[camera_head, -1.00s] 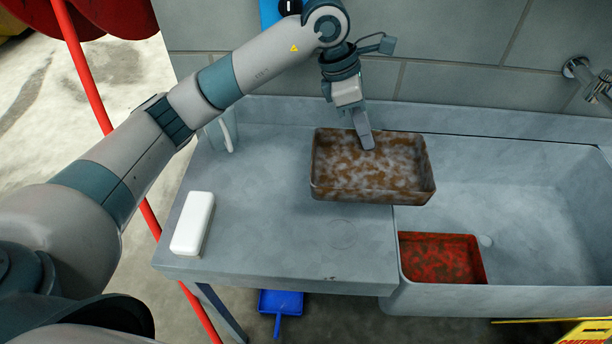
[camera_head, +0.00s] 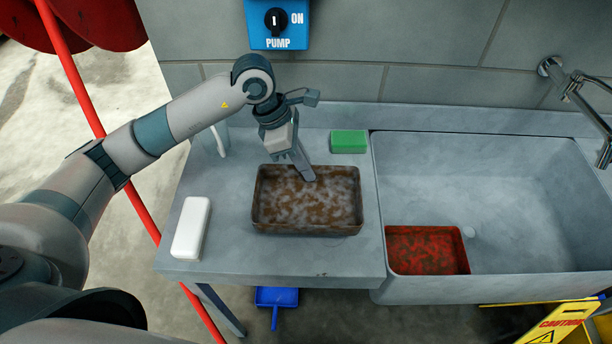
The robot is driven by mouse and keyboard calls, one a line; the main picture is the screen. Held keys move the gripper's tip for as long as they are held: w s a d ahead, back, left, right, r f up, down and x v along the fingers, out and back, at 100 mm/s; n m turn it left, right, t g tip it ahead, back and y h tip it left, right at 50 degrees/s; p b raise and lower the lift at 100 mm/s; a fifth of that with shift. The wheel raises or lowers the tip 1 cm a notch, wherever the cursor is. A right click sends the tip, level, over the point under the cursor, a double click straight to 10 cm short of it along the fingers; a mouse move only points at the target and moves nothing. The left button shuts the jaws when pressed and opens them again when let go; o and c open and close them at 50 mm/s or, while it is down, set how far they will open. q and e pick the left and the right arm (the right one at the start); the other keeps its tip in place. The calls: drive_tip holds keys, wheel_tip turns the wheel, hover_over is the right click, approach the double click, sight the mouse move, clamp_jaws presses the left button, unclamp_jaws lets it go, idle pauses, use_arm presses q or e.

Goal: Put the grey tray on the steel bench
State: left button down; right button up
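The grey tray (camera_head: 307,228), its inside covered in brown and whitish grime, is level over the steel bench (camera_head: 290,262), left of the sink. I cannot tell whether it rests on the bench or hangs just above it. My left gripper (camera_head: 303,170) is at the tray's back rim, with one finger showing inside the tray. It looks shut on that rim; the other finger is hidden. My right gripper is not in view.
A green sponge (camera_head: 348,141) lies behind the tray, and a white box (camera_head: 191,228) lies at the bench's left. A red grimy tray (camera_head: 427,250) is in the sink (camera_head: 500,200). A tap (camera_head: 575,85) is at the right. The bench's front strip is clear.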

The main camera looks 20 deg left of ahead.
use_arm(q)
drive_tip(key=shift+f+p, duration=0.3)
drive_tip(key=shift+p, duration=0.1)
wheel_tip(320, 180, down, 3)
drive_tip(key=shift+r+p, duration=0.1)
drive_tip(key=shift+p, duration=0.65)
drive_tip(key=shift+f, duration=0.25)
drive_tip(key=shift+f, duration=0.15)
drive_tip(key=c, duration=2)
unclamp_jaws()
